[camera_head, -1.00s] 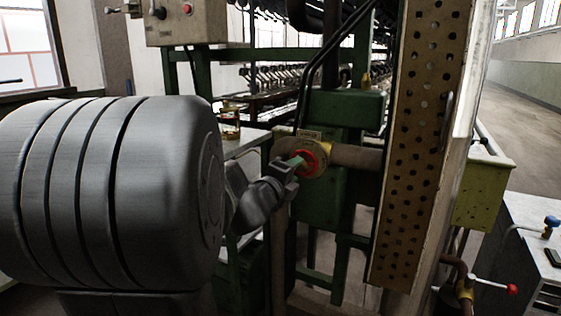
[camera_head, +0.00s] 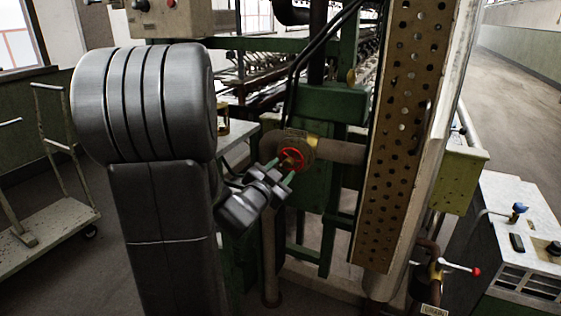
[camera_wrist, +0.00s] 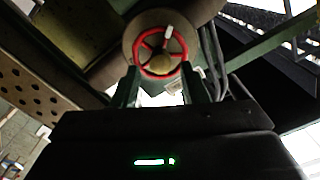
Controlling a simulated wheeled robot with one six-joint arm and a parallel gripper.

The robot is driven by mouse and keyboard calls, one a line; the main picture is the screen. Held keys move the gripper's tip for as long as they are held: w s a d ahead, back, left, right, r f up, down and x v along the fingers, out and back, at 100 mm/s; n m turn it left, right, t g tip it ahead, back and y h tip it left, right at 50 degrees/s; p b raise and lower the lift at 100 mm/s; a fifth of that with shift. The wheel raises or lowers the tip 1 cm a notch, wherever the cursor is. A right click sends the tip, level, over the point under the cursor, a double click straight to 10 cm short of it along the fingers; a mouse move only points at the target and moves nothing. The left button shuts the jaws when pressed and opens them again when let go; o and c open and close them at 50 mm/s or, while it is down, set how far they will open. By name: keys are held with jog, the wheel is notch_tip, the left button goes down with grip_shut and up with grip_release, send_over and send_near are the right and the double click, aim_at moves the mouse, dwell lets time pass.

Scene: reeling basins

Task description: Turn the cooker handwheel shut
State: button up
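The cooker handwheel is a small red spoked wheel (camera_head: 291,160) with a brass hub, set on a round brass-coloured flange at the end of a horizontal pipe. In the wrist view the red wheel (camera_wrist: 160,51) faces me, with a pale mark on its upper right rim. My gripper (camera_head: 279,174) is just below and in front of the wheel. In the wrist view the two green fingers (camera_wrist: 161,90) stand apart, one on each side below the wheel's lower rim, with nothing between them. Whether a fingertip touches the rim I cannot tell.
A perforated brown panel (camera_head: 403,130) stands right of the wheel, with a yellow-green box (camera_head: 459,181) beyond it. Green frame posts are behind. A red-tipped valve lever (camera_head: 461,267) and a white cabinet (camera_head: 525,225) are at lower right. A trolley (camera_head: 45,215) stands at left.

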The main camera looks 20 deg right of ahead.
aim_at(287, 165)
jog(key=n+p, duration=0.2)
jog(key=n, duration=0.1)
jog(key=shift+r+n, duration=0.2)
jog(key=shift+n, duration=0.1)
jog(key=n, duration=0.1)
jog(key=n+p, duration=0.1)
jog(key=shift+f+n, duration=0.2)
jog(key=shift+n, duration=0.1)
jog(key=shift+x, duration=1.5)
jog(key=shift+c, duration=0.4)
